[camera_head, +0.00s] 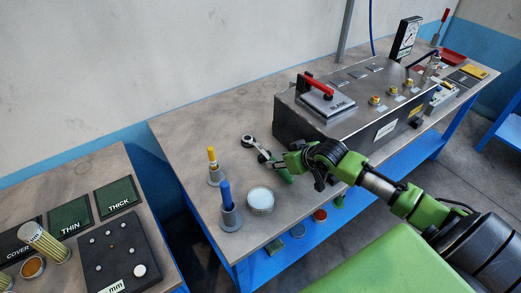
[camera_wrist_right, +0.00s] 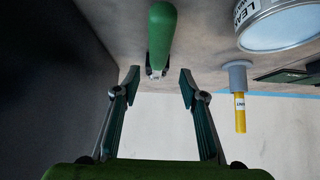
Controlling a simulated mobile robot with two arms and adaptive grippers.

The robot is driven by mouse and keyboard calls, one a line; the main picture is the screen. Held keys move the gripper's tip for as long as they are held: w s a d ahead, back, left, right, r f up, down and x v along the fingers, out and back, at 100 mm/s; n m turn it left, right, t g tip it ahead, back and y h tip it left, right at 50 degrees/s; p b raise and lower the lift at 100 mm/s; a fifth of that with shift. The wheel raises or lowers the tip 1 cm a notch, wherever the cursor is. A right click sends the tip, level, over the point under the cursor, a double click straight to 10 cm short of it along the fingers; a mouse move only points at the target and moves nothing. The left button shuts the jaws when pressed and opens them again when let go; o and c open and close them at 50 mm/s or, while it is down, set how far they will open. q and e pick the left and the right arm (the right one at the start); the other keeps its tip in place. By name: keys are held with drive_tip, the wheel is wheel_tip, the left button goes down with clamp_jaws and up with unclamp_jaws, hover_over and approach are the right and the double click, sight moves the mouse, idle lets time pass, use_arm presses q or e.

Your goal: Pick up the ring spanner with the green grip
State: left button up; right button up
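The ring spanner lies on the workbench in the head view, its ring head (camera_head: 248,141) at the far left end and its green grip (camera_head: 286,174) towards the front right. My right gripper (camera_head: 286,160) is right at the spanner, partly covering its grip end. In the right wrist view the green grip (camera_wrist_right: 162,35) shows at the top, in line with the gap between my open fingers (camera_wrist_right: 159,85). Nothing is held; whether the fingers touch the grip cannot be told. The spanner's ring is hidden in the wrist view. My left gripper is not in view.
A dark machine box (camera_head: 330,130) with a red-handled lid stands right behind my right gripper. A white round tin (camera_head: 260,200), a blue-handled tool (camera_head: 226,195) and a yellow-handled tool (camera_head: 212,158) stand left. The bench (camera_head: 180,145) is clear at its back left.

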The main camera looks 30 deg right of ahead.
sight(266, 157)
drive_tip(key=shift+p+x, duration=0.75)
drive_tip(key=shift+x, duration=1.95)
drive_tip(key=shift+s+d+f, duration=0.1)
drive_tip(key=shift+s+f, duration=0.05)
clamp_jaws()
